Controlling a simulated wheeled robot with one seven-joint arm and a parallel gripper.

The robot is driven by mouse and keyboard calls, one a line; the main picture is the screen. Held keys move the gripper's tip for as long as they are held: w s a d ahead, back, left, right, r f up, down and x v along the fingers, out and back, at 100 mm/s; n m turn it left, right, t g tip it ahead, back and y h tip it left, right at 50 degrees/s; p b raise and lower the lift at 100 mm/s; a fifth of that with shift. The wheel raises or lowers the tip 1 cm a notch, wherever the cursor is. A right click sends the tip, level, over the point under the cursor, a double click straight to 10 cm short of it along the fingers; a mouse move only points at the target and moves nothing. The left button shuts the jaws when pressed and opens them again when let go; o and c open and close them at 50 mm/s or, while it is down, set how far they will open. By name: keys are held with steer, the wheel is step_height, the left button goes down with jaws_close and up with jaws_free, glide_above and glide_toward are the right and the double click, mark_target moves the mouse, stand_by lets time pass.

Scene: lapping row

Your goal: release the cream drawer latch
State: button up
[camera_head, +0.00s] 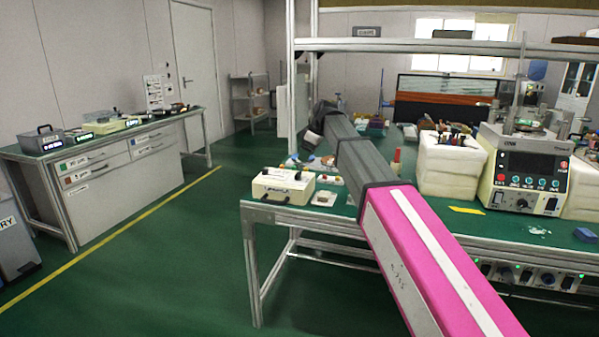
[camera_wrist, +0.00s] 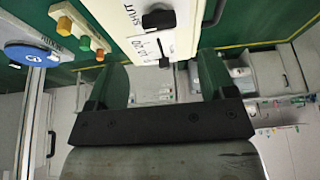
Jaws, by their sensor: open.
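A cream drawer unit (camera_head: 283,186) sits at the near left corner of the green-topped workbench in the head view. In the wrist view, a cream panel (camera_wrist: 118,14) lettered SHUT fills the top middle and carries a black knob (camera_wrist: 158,19). Below the knob is a small black slider-like piece (camera_wrist: 164,62) beside more lettering. I cannot tell which black part is the latch. My gripper (camera_wrist: 164,62) is open in the wrist view, its two fingers apart below the panel. No contact with the latch shows. In the head view my arm's far end is dark and its fingers cannot be made out.
White foam blocks (camera_head: 449,163) and an instrument (camera_head: 522,170) crowd the bench's right side. Green floor (camera_head: 180,260) is clear at left.

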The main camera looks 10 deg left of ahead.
mark_target(298, 173)
steer(key=x, duration=0.8)
steer(key=shift+f, duration=0.25)
steer(key=c, duration=0.9)
